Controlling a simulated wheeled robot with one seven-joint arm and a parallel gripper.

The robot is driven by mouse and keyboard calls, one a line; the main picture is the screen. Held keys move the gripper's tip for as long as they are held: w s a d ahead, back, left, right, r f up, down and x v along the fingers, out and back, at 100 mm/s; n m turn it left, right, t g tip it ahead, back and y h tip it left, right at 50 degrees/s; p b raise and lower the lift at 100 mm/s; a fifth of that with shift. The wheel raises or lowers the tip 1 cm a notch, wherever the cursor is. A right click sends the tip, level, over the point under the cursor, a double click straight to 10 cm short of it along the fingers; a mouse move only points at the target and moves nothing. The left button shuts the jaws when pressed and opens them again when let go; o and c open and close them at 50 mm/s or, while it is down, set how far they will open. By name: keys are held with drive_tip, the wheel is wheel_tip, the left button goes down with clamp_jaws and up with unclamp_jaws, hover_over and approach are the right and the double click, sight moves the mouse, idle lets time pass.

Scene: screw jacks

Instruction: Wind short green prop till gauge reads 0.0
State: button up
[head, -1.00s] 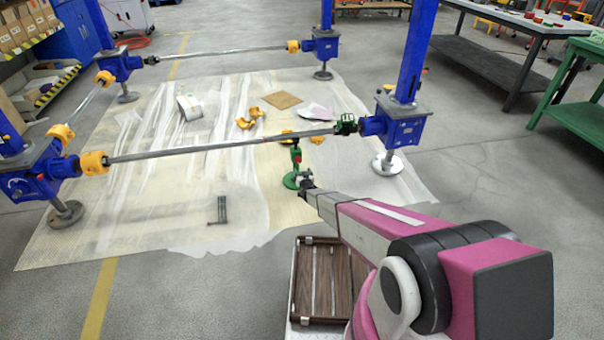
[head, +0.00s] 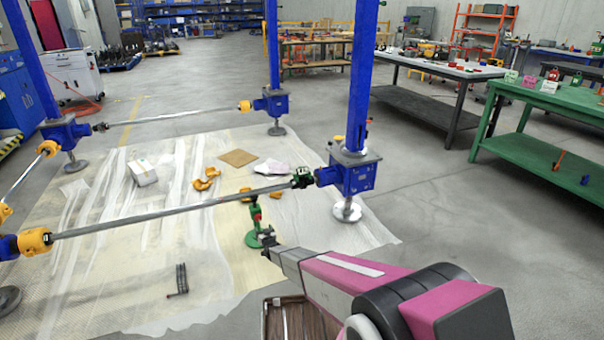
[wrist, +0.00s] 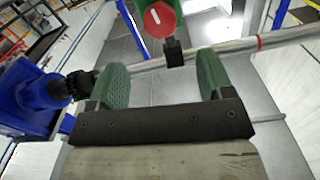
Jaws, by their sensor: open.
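The short green prop (head: 256,222) stands upright on the sheeted floor, under the long steel shaft (head: 170,211) near its right end. It has a round green foot and a small red part partway up. My gripper (head: 268,241) is low beside it, on its right in the head view. In the wrist view my gripper (wrist: 163,65) is open, with two green pads apart and nothing between them. Beyond the pads, near the top, is a green body with a red round face (wrist: 158,19) bearing a white mark, and a small black block below it. I cannot read any gauge value.
Blue jack posts (head: 350,172) with gearboxes stand around the sheet, joined by shafts. A yellow-orange part (head: 205,180), a brown board (head: 238,158) and a small dark part (head: 180,279) lie on the sheet. A green table (head: 545,150) stands at right, with clear floor before it.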

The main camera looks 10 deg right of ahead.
sight(259, 218)
idle(0.3)
drive_tip(key=x, duration=1)
drive_tip(key=shift+w+a, duration=0.1)
drive_tip(key=shift+w, duration=0.3)
drive_tip(key=c, duration=0.9)
